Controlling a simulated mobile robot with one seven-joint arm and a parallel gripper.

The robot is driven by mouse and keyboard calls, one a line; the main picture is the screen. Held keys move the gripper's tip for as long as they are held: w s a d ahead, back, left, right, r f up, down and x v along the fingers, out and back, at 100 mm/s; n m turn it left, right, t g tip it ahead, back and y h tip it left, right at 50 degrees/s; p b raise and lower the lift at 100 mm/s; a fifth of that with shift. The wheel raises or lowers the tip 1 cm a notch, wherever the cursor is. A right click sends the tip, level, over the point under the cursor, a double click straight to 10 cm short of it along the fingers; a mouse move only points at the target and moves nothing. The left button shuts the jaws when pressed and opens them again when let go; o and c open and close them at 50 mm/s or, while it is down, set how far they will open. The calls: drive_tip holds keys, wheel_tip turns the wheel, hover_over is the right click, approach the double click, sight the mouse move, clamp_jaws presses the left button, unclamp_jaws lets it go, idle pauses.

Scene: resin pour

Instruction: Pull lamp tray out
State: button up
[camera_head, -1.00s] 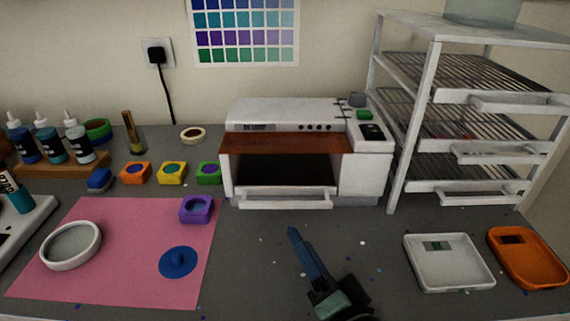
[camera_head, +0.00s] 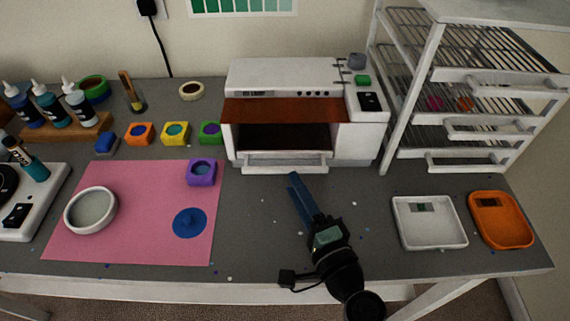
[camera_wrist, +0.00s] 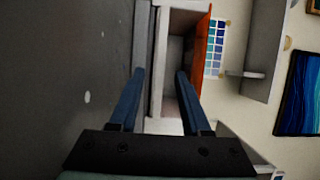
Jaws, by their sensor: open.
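The lamp (camera_head: 290,78) is a white box on the counter with its orange-brown front flap (camera_head: 285,108) raised and a dark chamber beneath it. The lamp tray (camera_head: 282,158) sits at the bottom of the opening, with a white bar handle across its front. My gripper (camera_head: 294,178) is open and empty, just in front of this handle near its middle. In the wrist view my gripper's blue fingers (camera_wrist: 160,72) are apart, with the white tray front (camera_wrist: 157,60) showing between and beyond them. I cannot tell whether they touch the handle.
A white wire rack (camera_head: 408,100) stands right of the lamp. A white tray (camera_head: 430,232) and an orange tray (camera_head: 502,235) lie at the front right. A pink mat (camera_head: 130,230) with a round mould lies left. The counter before the lamp is mostly clear.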

sight(286, 172)
drive_tip(key=x, duration=0.6)
clamp_jaws()
idle(1.3)
